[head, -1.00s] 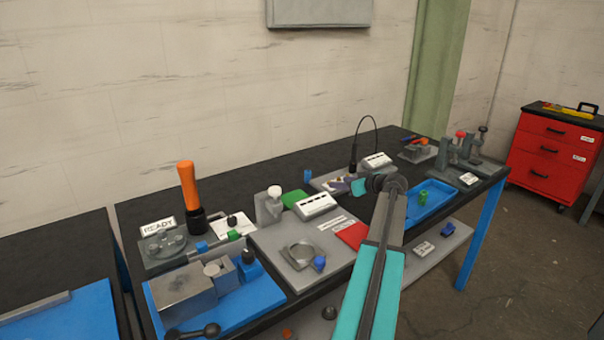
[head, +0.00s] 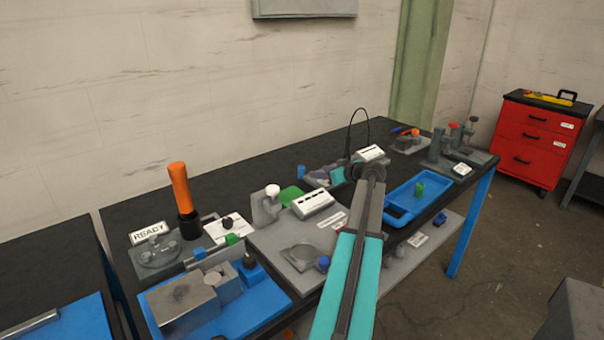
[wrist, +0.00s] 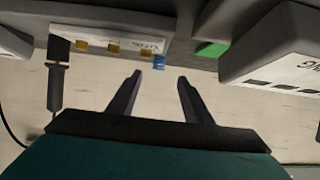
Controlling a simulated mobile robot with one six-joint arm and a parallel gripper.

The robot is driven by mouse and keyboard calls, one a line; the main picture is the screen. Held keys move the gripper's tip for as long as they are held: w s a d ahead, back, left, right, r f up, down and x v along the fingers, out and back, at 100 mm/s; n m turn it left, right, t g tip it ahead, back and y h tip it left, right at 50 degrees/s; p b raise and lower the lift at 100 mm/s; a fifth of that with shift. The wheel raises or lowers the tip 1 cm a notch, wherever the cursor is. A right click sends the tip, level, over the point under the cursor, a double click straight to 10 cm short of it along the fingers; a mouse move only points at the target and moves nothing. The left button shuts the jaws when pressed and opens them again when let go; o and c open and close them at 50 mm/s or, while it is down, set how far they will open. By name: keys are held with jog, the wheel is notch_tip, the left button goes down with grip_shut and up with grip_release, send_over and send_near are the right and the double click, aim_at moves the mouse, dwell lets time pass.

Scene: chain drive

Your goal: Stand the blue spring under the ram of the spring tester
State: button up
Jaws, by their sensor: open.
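A small blue piece, likely the blue spring (head: 301,172), stands at the back of the bench in the head view. A small blue piece (wrist: 159,62) also shows just beyond my fingertips in the wrist view, but its coils are too small to make out. My gripper (wrist: 159,78) is open and empty, its two dark fingers apart with the blue piece in line with the gap. I cannot tell for sure which device is the spring tester; a grey stand with a white knob (head: 268,204) is one upright device.
A white-faced box (head: 314,203) and a green block (head: 290,195) stand near the middle. A meter (head: 370,153) with a cable is behind my arm. A blue tray (head: 408,212) lies right, an orange-handled tool (head: 181,190) left.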

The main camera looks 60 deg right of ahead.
aim_at(304, 169)
jog(key=shift+p+x, duration=0.85)
jog(key=shift+x, duration=3.35)
jog(key=shift+d, duration=0.1)
jog(key=shift+w+d+p, duration=0.2)
jog(key=shift+w+p, duration=0.1)
jog(key=shift+w, duration=0.25)
jog(key=p+x, duration=0.1)
jog(key=x, duration=0.1)
jog(key=shift+w+d, duration=0.15)
jog(key=shift+w, duration=0.25)
jog(key=shift+w+d+f, duration=0.15)
jog(key=shift+w+f, duration=0.2)
jog(key=shift+w, duration=0.2)
grip_shut()
